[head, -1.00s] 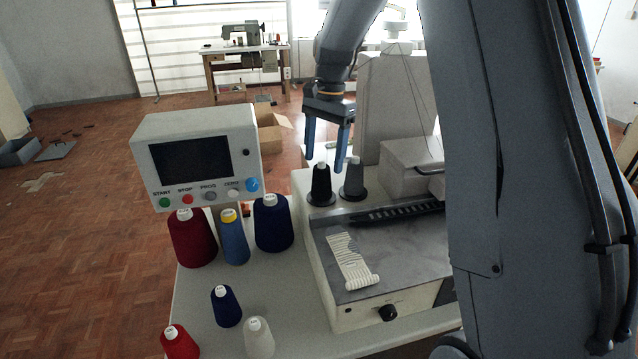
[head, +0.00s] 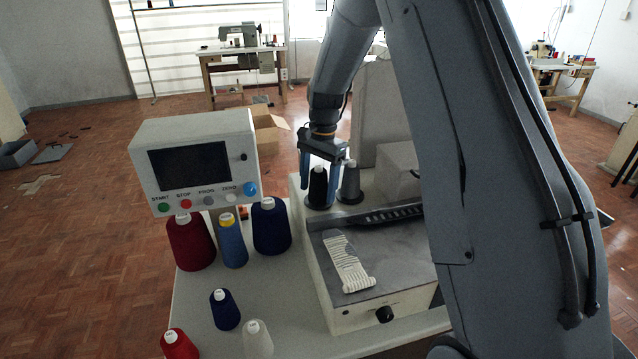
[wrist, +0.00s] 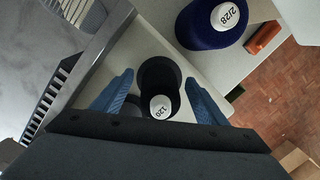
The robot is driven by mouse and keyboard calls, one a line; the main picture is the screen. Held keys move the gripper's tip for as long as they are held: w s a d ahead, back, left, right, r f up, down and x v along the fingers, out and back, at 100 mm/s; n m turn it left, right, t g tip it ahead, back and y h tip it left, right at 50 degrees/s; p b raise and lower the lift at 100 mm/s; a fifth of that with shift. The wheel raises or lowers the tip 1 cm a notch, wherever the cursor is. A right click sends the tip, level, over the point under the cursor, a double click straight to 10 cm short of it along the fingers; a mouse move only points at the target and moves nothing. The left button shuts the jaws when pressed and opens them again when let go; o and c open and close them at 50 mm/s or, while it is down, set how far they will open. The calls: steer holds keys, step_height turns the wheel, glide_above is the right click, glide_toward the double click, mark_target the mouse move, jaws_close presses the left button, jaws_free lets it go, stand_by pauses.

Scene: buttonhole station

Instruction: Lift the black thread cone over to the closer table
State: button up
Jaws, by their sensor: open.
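The black thread cone (head: 317,187) stands upright on the machine's light top, beside a dark grey cone (head: 349,183). My gripper (head: 319,186) is open and lowered around the black cone, with one blue finger on each side. In the wrist view the black cone (wrist: 158,78) with its white labelled top lies between the open fingers (wrist: 160,92), with a gap on both sides. The closer table (head: 270,290) is the light top in front that bears several cones.
A control panel (head: 195,165) stands left of my gripper. Dark red (head: 190,243), blue (head: 232,243) and navy (head: 271,228) cones stand below it. Small navy (head: 225,311), red (head: 179,346) and cream (head: 257,341) cones stand nearer. A striped knit piece (head: 347,262) lies on the machine plate.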

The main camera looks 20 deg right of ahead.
mark_target(316, 167)
steer(key=shift+f, duration=0.3)
steer(key=c, duration=1.2)
steer(key=shift+r, duration=0.2)
step_height(316, 167, up, 10)
steer(key=shift+b, duration=1.2)
steer(key=shift+r+p, duration=0.3)
steer(key=shift+r, duration=0.1)
